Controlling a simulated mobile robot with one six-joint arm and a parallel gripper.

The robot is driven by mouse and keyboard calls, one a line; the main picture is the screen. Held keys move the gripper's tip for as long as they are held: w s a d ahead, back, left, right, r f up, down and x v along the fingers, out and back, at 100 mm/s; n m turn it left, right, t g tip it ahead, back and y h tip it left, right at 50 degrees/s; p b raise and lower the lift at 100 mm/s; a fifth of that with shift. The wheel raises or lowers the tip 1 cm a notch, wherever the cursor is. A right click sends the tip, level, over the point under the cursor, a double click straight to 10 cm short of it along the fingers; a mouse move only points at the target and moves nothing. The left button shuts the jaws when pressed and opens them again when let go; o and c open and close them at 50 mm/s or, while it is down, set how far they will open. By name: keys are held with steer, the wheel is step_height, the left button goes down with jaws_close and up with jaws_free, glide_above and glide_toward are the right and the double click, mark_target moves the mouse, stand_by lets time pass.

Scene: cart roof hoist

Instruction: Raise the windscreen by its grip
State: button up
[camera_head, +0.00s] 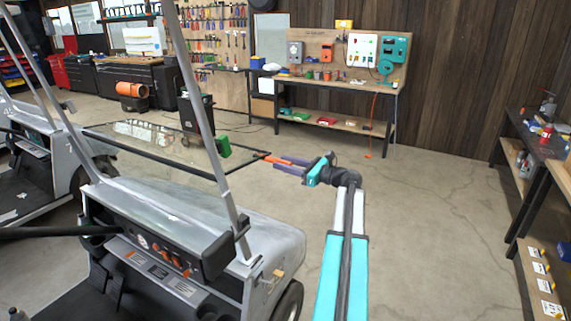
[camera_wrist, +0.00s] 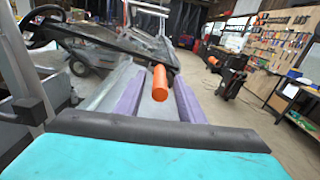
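The cart's windscreen (camera_head: 165,143) is a clear pane in a dark frame, lying nearly flat between the two grey roof posts. In the wrist view the gripper (camera_wrist: 158,80) is open, one finger on each side of the grip, with visible gaps. The far part of the grip is hidden.
The grey cart body (camera_head: 240,238) with its dashboard stands below the windscreen. A green part (camera_head: 223,145) sits by the right post (camera_head: 205,125). A workbench (camera_head: 335,98) stands at the back and a shelf (camera_head: 535,145) at the right. The floor between is clear.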

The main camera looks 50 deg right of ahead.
jaws_close()
steer(key=shift+r, duration=0.1)
